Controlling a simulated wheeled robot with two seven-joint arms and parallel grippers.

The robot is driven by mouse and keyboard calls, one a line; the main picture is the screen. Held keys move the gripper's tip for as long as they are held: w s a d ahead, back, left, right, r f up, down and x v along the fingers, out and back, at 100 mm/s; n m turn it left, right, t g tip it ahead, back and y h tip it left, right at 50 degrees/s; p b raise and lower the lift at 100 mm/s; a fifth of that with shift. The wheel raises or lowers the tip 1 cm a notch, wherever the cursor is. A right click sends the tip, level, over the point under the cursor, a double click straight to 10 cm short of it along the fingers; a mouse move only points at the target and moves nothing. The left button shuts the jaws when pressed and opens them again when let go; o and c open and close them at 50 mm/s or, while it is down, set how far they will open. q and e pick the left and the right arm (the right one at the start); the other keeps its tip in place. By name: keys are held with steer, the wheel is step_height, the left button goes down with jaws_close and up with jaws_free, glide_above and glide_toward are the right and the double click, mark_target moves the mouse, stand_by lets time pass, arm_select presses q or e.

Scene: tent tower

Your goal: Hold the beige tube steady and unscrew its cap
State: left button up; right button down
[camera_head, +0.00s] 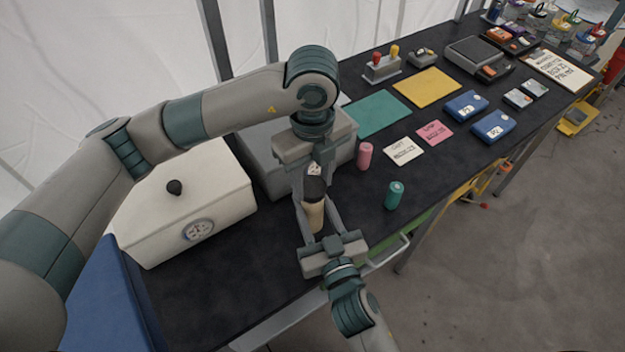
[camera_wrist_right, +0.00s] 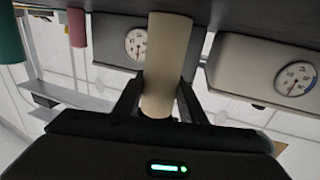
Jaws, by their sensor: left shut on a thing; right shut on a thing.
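The beige tube (camera_head: 313,217) is upright in the head view, with its dark cap (camera_head: 315,190) on top. My left gripper (camera_head: 315,180) comes down from above and is shut on the cap. My right gripper (camera_head: 317,208) reaches in from the front edge and is shut on the tube's body below the cap. The right wrist view, which is upside down, shows the beige tube (camera_wrist_right: 167,62) between my right gripper's dark fingers (camera_wrist_right: 160,102). The cap is hidden there. I cannot tell whether the tube's base touches the table.
A pink tube (camera_head: 364,156) and a green tube (camera_head: 394,195) stand to the right on the black table (camera_head: 235,290). A white box with a dial (camera_head: 185,205) is at the left, with a grey box (camera_head: 262,150) behind the grippers. Cards and blue cases lie farther right.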

mark_target(312, 186)
arm_select(q)
steer(key=shift+r, duration=0.1)
steer(key=shift+r, duration=1.9)
arm_select(e)
steer(key=c, duration=1)
jaws_free()
steer(key=shift+c, duration=0.2)
arm_select(q)
steer(key=shift+f, duration=0.25)
arm_select(e)
steer(key=shift+s+d+f, duration=0.15)
steer(key=shift+s, duration=0.3)
arm_select(q)
step_height(312, 186, down, 3)
steer(key=b, duration=0.3)
steer(key=shift+f+b, duration=0.15)
steer(key=shift+b, duration=0.2)
arm_select(e)
steer(key=v, duration=0.9)
steer(key=shift+s+d, duration=0.1)
steer(key=shift+s, duration=0.15)
arm_select(q)
steer(key=shift+f, duration=0.15)
arm_select(e)
steer(key=shift+v, duration=0.8)
